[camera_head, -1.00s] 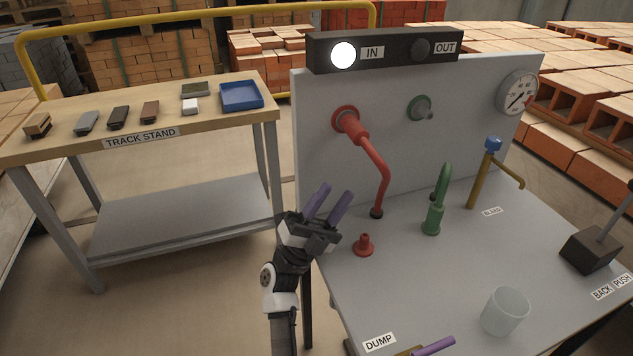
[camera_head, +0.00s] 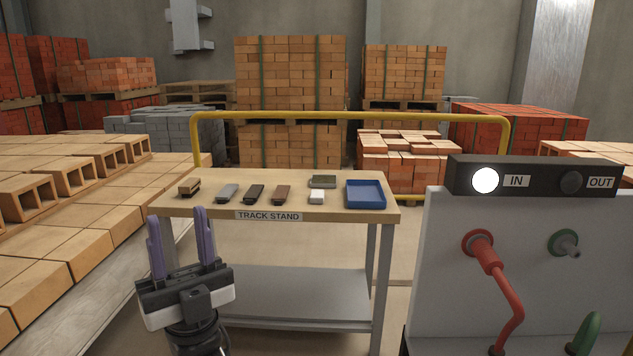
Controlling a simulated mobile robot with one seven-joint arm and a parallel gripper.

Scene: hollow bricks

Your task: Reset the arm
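My gripper (camera_head: 181,236) is at the lower left, pointing up, with its two purple fingers apart and nothing between them. It appears in front of the left end of the wooden-topped table labelled TRACK STAND (camera_head: 335,211), with no visible contact. My arm below the wrist runs out of the bottom of the picture.
The stand holds several small blocks, including a brown one (camera_head: 282,195), and a blue tray (camera_head: 365,195). A grey panel (camera_head: 530,260) with a lit IN lamp (camera_head: 485,180) and a red pipe (camera_head: 505,300) stands at the right. Hollow bricks (camera_head: 75,175) lie left. A yellow rail (camera_head: 350,115) runs behind.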

